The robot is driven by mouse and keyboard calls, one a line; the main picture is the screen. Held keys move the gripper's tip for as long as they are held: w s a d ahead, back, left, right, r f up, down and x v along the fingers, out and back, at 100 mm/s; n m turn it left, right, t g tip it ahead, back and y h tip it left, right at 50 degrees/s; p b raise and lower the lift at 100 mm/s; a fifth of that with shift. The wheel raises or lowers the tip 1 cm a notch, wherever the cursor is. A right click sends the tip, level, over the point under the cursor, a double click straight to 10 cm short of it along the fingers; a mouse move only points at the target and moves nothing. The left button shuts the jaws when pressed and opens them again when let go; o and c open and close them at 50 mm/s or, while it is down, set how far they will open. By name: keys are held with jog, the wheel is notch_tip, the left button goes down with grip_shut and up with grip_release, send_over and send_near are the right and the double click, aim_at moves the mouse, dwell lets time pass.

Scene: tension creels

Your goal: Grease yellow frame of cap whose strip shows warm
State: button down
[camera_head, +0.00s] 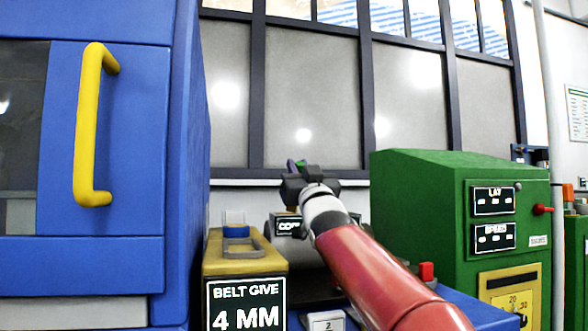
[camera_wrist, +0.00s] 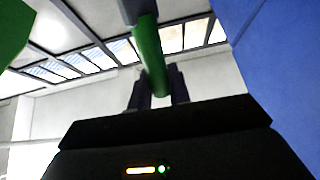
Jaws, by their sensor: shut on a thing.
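My gripper (camera_head: 296,178) is raised in front of the grey window panels, at the end of my red and white arm. It is shut on a slim green tube, a small bit of which shows in the head view. In the wrist view the green tube (camera_wrist: 149,55) stands up between the two dark fingers (camera_wrist: 158,88) and has a dark grey block at its far end. I cannot tell whether it is the greasing tool. No cap with a readable warm strip shows in either view.
A blue cabinet (camera_head: 110,145) with a yellow handle (camera_head: 88,125) stands at left. A yellow block (camera_head: 218,264) with a "BELT GIVE 4 MM" sign (camera_head: 246,305) carries a blue piece (camera_head: 236,231). A green machine (camera_head: 430,200) with "LAY" and "SPEED" displays stands right. A numbered white key (camera_head: 326,321) sits low.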

notch_tip(320, 180, up, 6)
jog(key=p, duration=0.5)
jog(key=shift+p, duration=0.3)
notch_tip(320, 180, up, 3)
jog(key=p, duration=0.2)
jog(key=shift+r+p, duration=0.1)
jog(key=shift+p, duration=0.3)
dwell(1.0)
